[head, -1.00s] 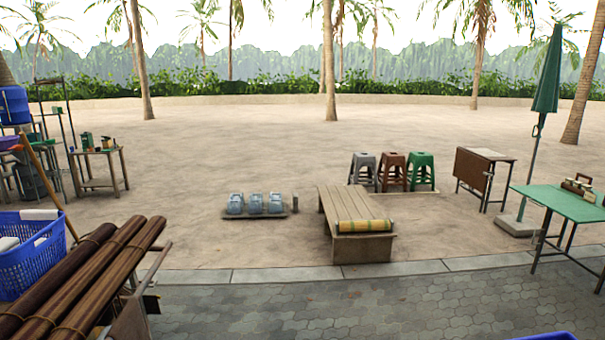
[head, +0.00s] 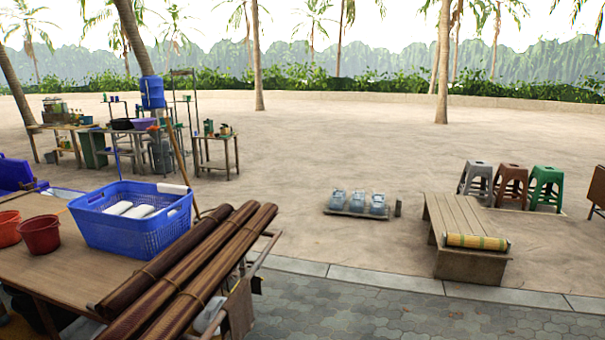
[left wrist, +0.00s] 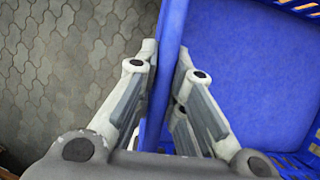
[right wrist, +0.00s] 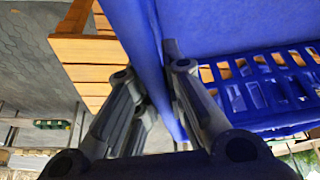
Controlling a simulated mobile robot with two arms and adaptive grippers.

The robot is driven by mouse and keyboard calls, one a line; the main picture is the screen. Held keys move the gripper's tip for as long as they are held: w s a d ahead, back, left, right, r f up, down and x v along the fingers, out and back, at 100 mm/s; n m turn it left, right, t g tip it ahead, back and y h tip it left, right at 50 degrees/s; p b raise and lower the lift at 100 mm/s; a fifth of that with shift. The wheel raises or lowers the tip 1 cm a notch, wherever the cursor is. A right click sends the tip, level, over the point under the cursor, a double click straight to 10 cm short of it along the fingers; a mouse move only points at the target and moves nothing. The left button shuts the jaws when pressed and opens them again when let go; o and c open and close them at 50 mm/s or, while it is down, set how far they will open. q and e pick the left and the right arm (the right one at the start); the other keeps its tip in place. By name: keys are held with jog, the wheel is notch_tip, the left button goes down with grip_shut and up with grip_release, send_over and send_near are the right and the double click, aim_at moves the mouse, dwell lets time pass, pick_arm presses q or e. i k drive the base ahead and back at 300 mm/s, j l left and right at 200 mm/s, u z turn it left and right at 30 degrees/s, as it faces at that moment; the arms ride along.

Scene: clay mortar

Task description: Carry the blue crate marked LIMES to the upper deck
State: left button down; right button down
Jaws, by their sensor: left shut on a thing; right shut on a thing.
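A blue plastic crate shows close up in the left wrist view (left wrist: 245,70) and the right wrist view (right wrist: 260,95). My left gripper (left wrist: 165,60) is shut on one wall of it, with a finger on each side. My right gripper (right wrist: 153,75) is shut on another part of its wall. The crate's inside looks empty where it shows; no LIMES marking is visible. Neither gripper nor this crate shows in the head view. I cannot pick out an upper deck.
A wooden cart top (head: 75,255) at left bears another blue basket (head: 130,228) with white items, red buckets (head: 40,234) and brown rolled mats (head: 195,265). Orange-brown wooden slats (right wrist: 85,48) lie near the crate's right-gripper side. Paving (head: 350,310) is open at front centre.

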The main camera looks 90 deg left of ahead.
aim_at(28, 205)
jog(key=u, duration=1.8)
jog(key=i+u, duration=0.15)
jog(key=u, duration=0.6)
jog(key=i+l, duration=0.25)
jog(key=i, duration=0.3)
jog(key=i+l, duration=0.25)
jog(key=i, duration=0.25)
jog(key=i+l, duration=0.2)
jog(key=i, duration=0.35)
jog(key=i+l, duration=0.1)
jog(key=i, duration=0.3)
jog(key=i+u, duration=0.15)
jog(key=i, duration=0.25)
jog(key=i+l+u, duration=0.1)
jog(key=i, duration=0.7)
jog(key=i+z, duration=0.15)
jog(key=i, duration=0.7)
